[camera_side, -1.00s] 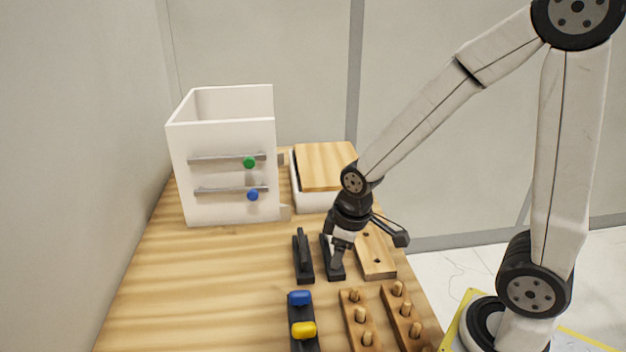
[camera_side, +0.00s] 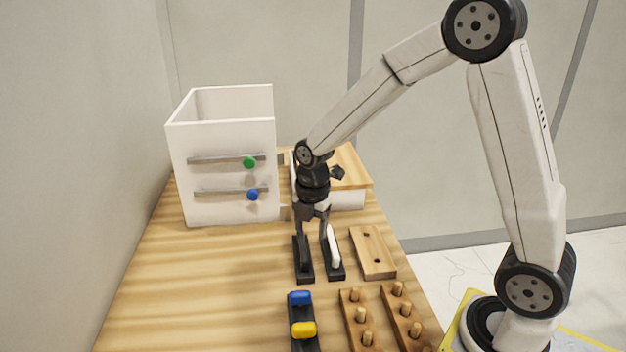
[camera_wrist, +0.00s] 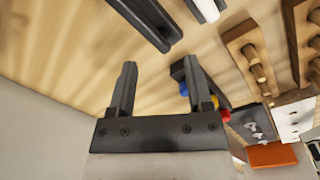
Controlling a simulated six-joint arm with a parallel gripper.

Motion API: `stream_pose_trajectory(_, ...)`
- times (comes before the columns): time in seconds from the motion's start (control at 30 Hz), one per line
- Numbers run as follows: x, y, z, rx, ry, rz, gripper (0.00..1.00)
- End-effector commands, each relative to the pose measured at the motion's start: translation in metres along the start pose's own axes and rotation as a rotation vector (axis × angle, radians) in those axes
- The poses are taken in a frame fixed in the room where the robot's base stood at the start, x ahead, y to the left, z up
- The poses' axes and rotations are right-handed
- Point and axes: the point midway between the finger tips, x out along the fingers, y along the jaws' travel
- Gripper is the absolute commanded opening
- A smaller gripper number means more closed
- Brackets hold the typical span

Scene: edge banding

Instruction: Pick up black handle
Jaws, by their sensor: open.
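The black handle (camera_side: 304,255) stands in a narrow black base on the wooden table, left of a white handle (camera_side: 333,252) in a similar base. My gripper (camera_side: 311,234) is open, pointing down over the handles. In the side view its fingers overlap the tops of both handles, so contact is unclear. In the wrist view my open fingers (camera_wrist: 158,75) are empty, and the black handle (camera_wrist: 150,22) lies beyond their tips, near the top edge. The white handle (camera_wrist: 207,8) shows to its right.
A white drawer cabinet (camera_side: 228,209) with green and blue knobs stands at the back left. A white box with a wooden lid (camera_side: 348,168) is behind my gripper. A drilled board (camera_side: 372,253), peg racks and a colored-knob holder stand nearby. The table's left side is clear.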

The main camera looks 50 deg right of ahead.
Motion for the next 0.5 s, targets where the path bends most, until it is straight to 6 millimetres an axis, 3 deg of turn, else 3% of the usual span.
stream_pose_trajectory(0.3, 0.005, 0.023, 0.014, -0.415, 0.018, -0.037, 0.65)
stream_pose_trajectory(0.5, 0.007, 0.030, 0.018, -0.570, 0.029, -0.049, 0.65)
